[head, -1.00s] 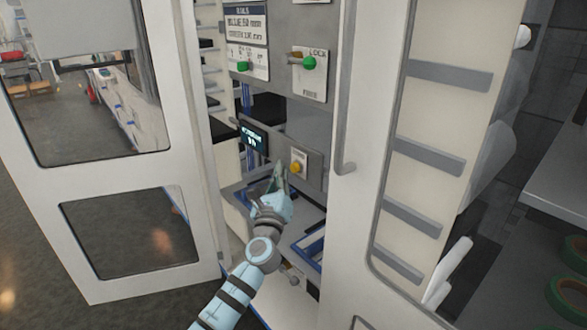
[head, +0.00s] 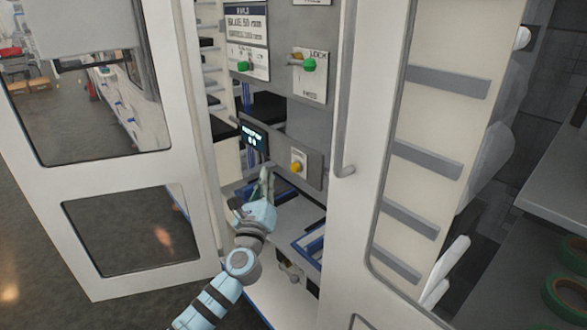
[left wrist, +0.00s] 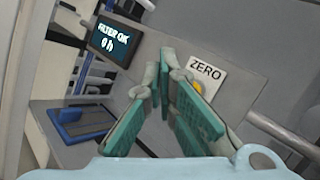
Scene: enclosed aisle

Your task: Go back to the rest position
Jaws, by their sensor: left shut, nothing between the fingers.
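My left gripper (head: 267,180) is in front of the open white cabinet, below and left of a panel with a yellow button (head: 296,167). Its fingers are shut and hold nothing. In the left wrist view the green finger pads (left wrist: 170,90) point toward that panel, and the yellow button (left wrist: 199,88) shows just right of them under the label "ZERO". The fingers appear apart from the button. A dark display (left wrist: 113,40) left of it reads "FILTER OK" with a short line below. My right gripper is not in view.
An open white door (head: 180,288) with windows stands left of my left arm. A white upright with a grey handle (head: 345,130) stands on the right. Inside are a blue-edged tray (head: 310,240) and, above, two green knobs (head: 309,65). The floor shows at lower left.

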